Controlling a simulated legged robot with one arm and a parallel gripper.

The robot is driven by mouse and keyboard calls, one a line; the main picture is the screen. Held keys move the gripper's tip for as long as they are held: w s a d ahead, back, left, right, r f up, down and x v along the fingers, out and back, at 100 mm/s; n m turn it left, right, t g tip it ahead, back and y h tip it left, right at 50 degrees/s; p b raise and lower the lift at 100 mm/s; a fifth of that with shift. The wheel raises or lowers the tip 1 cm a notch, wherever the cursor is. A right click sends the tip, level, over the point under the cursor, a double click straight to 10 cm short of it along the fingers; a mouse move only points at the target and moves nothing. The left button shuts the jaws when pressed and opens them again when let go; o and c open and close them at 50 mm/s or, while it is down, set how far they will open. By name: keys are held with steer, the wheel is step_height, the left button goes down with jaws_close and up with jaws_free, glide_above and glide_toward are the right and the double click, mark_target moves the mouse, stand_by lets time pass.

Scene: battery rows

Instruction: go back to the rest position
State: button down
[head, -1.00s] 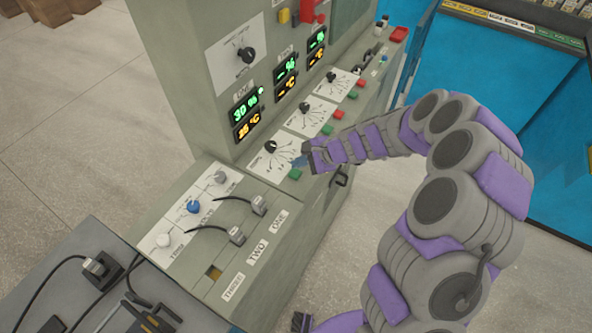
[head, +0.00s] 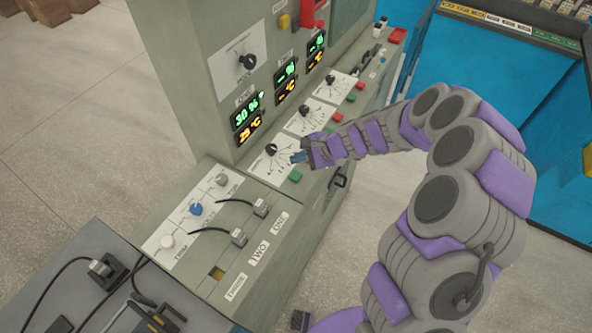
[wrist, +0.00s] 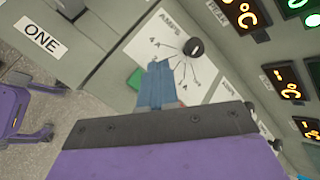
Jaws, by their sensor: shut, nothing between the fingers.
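My gripper (head: 299,157) is at the front of the grey control console (head: 178,110), over the edge of the lowest dial panel. In the wrist view its blue fingers (wrist: 156,84) are together with nothing between them. They point at the white dial panel (wrist: 213,68) with its black knob (wrist: 193,47), a little short of the knob. I cannot tell whether the fingertips touch the panel. The green button (head: 295,176) lies just below the fingers in the head view and is partly hidden behind them in the wrist view (wrist: 136,79).
Green and orange readouts (head: 246,113) stand above the dials. Two cable plugs (head: 238,237) sit in the lower panel beside white, blue and grey knobs. A grey table (head: 45,272) with cables is at lower left. A blue container (head: 480,80) stands right. Open floor lies between.

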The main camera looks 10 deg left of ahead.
steer(key=s+d+r+n+g+h, duration=0.1)
steer(key=s+d+r+n, duration=0.25)
steer(key=s+r, duration=0.4)
steer(key=s+d+r+n+g+h, duration=0.1)
steer(key=s+d+r+n, duration=0.1)
steer(key=s+r+n, duration=0.35)
steer(key=s+d+r+h, duration=0.2)
steer(key=s+d+h, duration=0.1)
steer(key=s+d, duration=0.6)
steer(key=s+d+r+n+g+h, duration=0.1)
steer(key=s+d+h, duration=0.3)
steer(key=s+d, duration=0.6)
steer(key=s+r, duration=0.1)
steer(key=s, duration=0.3)
steer(key=shift+n, duration=0.3)
